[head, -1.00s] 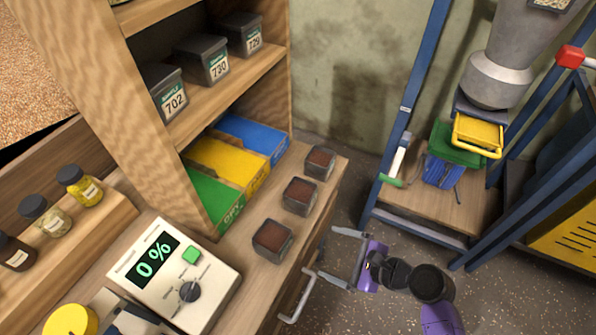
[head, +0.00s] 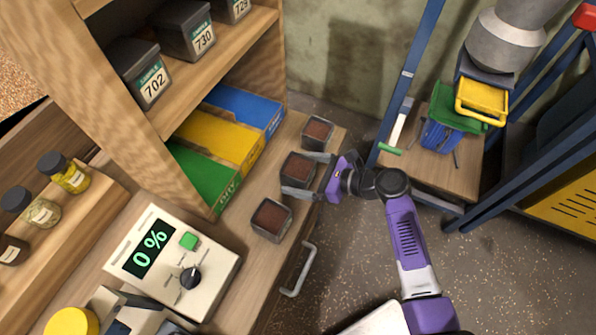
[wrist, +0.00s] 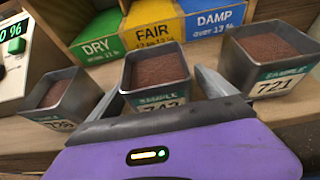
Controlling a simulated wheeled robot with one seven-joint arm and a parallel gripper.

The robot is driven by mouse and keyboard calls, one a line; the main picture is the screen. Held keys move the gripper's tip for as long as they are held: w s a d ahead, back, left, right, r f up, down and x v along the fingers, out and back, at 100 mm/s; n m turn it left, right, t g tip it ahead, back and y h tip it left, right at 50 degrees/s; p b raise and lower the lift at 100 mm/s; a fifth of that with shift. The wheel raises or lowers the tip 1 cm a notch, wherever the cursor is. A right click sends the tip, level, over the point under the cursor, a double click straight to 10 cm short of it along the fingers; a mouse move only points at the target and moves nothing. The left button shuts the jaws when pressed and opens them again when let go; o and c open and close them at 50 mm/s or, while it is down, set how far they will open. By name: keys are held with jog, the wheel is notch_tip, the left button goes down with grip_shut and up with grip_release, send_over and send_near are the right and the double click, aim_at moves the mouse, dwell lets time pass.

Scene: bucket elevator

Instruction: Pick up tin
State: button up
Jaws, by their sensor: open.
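Three open dark grey tins of brown grain stand in a row along the counter's edge. In the head view they are the far tin (head: 317,132), the middle tin (head: 298,168) and the near tin (head: 271,218). My gripper (head: 296,173) is open, with one finger on each side of the middle tin. In the wrist view the middle tin (wrist: 158,72) stands upright between the fingers, its label partly hidden by my gripper's body. The tin labelled 721 (wrist: 272,55) is outside the right finger, and another labelled tin (wrist: 68,98) is outside the left. I cannot tell whether the fingers touch the middle tin.
Green (head: 205,177), yellow (head: 222,143) and blue (head: 247,107) trays marked dry, fair and damp lie behind the tins. A meter (head: 172,262) reading 0 % stands at the near left. Lidded boxes fill the shelf above. A drawer handle (head: 300,270) sticks out below the counter.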

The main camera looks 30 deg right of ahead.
jog(key=shift+w+a+f, duration=0.2)
jog(key=shift+w+a, duration=0.1)
jog(key=c, duration=1.7)
jog(key=shift+r, duration=0.1)
